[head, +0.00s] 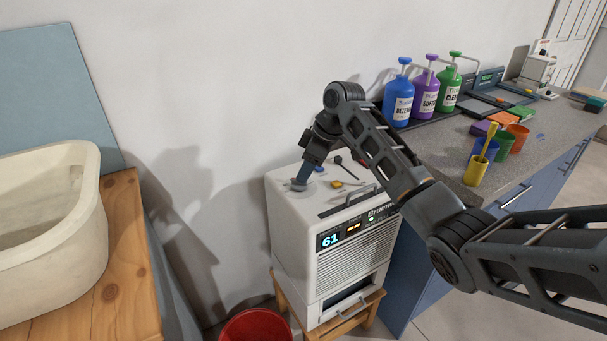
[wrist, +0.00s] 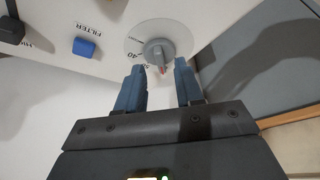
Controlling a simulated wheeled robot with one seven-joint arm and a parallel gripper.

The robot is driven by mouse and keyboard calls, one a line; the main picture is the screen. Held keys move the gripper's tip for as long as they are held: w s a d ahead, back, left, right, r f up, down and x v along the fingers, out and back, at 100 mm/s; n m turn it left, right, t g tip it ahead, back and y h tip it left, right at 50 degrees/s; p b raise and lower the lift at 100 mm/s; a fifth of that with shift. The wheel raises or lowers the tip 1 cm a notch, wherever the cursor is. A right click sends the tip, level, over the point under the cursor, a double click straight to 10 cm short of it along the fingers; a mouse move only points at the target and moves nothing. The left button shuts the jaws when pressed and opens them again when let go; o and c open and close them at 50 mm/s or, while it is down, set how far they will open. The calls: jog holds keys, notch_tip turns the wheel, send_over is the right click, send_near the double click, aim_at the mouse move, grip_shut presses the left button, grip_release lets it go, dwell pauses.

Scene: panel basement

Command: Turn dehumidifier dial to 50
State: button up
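The white dehumidifier (head: 300,235) stands on a wooden stool, its front display (head: 329,240) reading 61. Its grey dial (wrist: 158,51) sits on a pale round scale plate (wrist: 134,42) on the top panel. In the wrist view a 40 and what looks like a 50 are printed on the plate's lower left. Contact with the knob cannot be told.
A blue control (wrist: 84,47) labelled FILTER and a dark knob (wrist: 12,28) share the top panel. A red bucket (head: 256,326) stands on the floor. A pale basin (head: 50,230) is at left. A counter at right holds bottles (head: 398,98) and cups (head: 477,171).

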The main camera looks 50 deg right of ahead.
jog(key=shift+x, duration=1.05)
grip_shut()
